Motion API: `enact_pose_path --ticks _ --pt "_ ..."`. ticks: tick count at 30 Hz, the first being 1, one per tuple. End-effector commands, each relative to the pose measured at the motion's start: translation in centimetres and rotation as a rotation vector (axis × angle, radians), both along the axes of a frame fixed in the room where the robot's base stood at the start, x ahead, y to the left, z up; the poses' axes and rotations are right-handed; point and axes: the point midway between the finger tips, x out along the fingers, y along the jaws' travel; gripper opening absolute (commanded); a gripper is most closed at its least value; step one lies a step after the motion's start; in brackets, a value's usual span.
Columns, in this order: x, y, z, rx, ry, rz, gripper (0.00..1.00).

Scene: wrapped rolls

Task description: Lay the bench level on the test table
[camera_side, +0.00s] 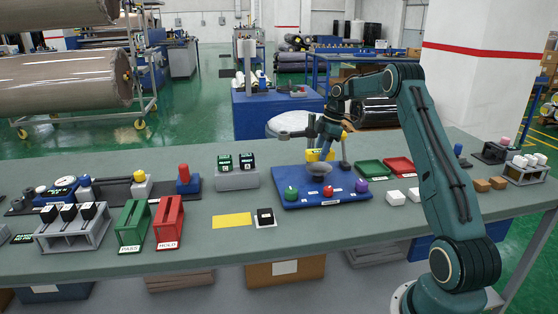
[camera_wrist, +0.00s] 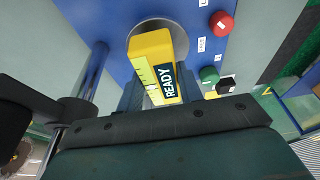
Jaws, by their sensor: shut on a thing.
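The bench level is a yellow block (camera_wrist: 150,48) with a dark READY label and a pale scale strip. My gripper (camera_wrist: 160,88) is shut on it, with a finger on each side. In the side view the yellow level (camera_side: 313,155) shows at my gripper (camera_side: 322,148), just above a round grey disc (camera_side: 319,170), which looks like the test table. The disc stands on a blue board (camera_side: 290,202). In the wrist view the disc (camera_wrist: 178,32) lies behind the level, partly covered by it. I cannot tell whether the level touches the disc.
A post (camera_side: 344,150) stands behind the disc. Green (camera_side: 374,169) and red (camera_side: 399,165) trays lie to the right.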

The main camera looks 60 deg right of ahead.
Motion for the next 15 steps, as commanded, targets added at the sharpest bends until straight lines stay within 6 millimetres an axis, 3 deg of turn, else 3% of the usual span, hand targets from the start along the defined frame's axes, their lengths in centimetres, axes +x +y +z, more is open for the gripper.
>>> enact_pose_path --ticks 15 --pt "0.0 0.0 -1.1 0.001 -0.001 -0.001 0.10"
